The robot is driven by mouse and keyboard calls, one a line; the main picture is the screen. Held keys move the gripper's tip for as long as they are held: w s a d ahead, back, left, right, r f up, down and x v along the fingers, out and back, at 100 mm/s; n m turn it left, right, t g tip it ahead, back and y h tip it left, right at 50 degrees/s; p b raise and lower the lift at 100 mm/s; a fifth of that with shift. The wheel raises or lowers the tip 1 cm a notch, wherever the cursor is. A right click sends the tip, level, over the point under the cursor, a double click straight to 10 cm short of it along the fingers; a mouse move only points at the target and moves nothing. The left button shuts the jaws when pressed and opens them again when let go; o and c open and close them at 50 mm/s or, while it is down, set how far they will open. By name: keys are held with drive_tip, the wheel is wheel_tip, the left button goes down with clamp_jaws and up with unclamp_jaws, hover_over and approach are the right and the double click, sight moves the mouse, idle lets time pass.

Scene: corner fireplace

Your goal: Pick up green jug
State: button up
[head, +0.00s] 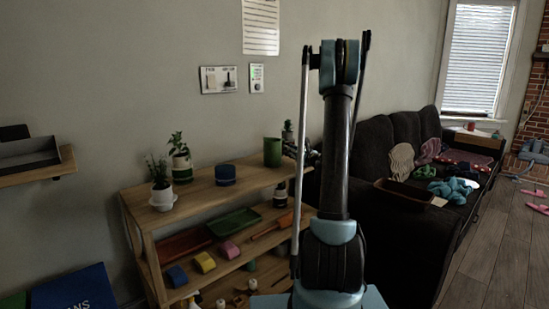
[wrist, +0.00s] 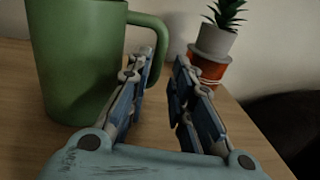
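The green jug (head: 272,152) stands upright on the top of the wooden shelf, near its right end. In the wrist view the jug (wrist: 80,62) fills the left side, with its handle on its right. My gripper (wrist: 163,64) is open, its two fingers apart. The left finger is beside the jug's body and overlaps the lower part of the handle. The handle shows near the gap between the fingertips; I cannot tell whether it lies between them or touches either one. In the head view my gripper (head: 298,150) is dark and partly hidden by my arm.
A potted plant (wrist: 213,40) stands on an orange-red can (wrist: 208,70) behind the right finger. A dark sofa (head: 385,240) is to the right.

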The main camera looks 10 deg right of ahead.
drive_tip(key=x, duration=0.4)
drive_tip(key=shift+w+a, duration=0.2)
drive_tip(key=shift+a, duration=0.15)
clamp_jaws()
drive_tip(key=shift+r, duration=0.15)
